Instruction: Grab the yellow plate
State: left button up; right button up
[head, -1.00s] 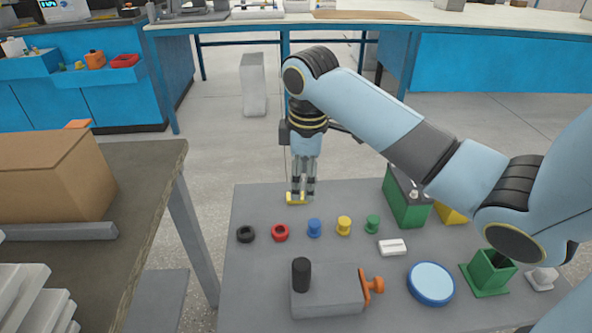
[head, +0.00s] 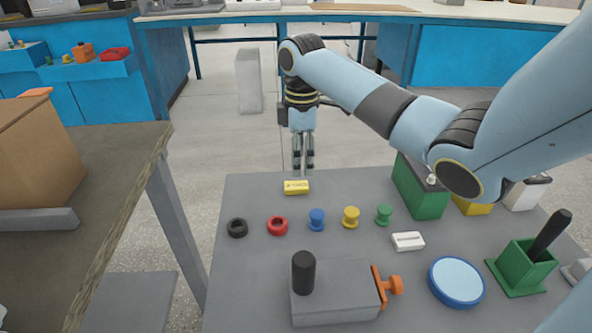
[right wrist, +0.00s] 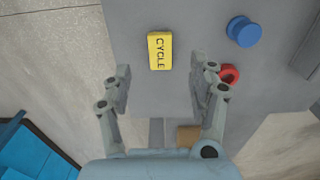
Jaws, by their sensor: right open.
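The yellow plate (head: 296,187) lies flat on the grey table near its far edge. In the right wrist view the yellow plate (right wrist: 160,51) reads "CYCLE" and lies ahead of the fingertips, between their lines. My right gripper (head: 303,170) hangs pointing down just beyond the plate in the head view. Its fingers (right wrist: 160,80) are spread apart with nothing between them. My left gripper is not in view.
A black ring (head: 237,228), red ring (head: 277,226), and blue (head: 317,219), yellow (head: 351,216) and green (head: 384,214) spools line up nearer. A green box (head: 420,188) stands right. A grey block (head: 335,293) with a black knob is in front.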

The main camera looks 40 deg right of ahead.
aim_at(298, 185)
notch_tip(298, 185, down, 2)
jog(key=shift+f, duration=0.1)
jog(key=f, duration=0.1)
jog(key=f+b, duration=0.2)
jog(key=shift+w+a+f, duration=0.15)
jog(key=shift+a+f, duration=0.1)
jog(key=shift+a, duration=0.05)
jog(key=shift+f+b, duration=0.35)
jog(key=shift+f, duration=0.4)
jog(key=shift+r, duration=0.15)
jog(key=c, duration=0.9)
jog(key=shift+c, duration=0.6)
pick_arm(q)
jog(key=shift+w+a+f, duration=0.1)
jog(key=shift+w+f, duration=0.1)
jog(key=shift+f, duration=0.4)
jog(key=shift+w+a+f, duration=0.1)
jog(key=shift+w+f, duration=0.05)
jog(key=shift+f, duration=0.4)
pick_arm(e)
jog(key=shift+r, duration=0.1)
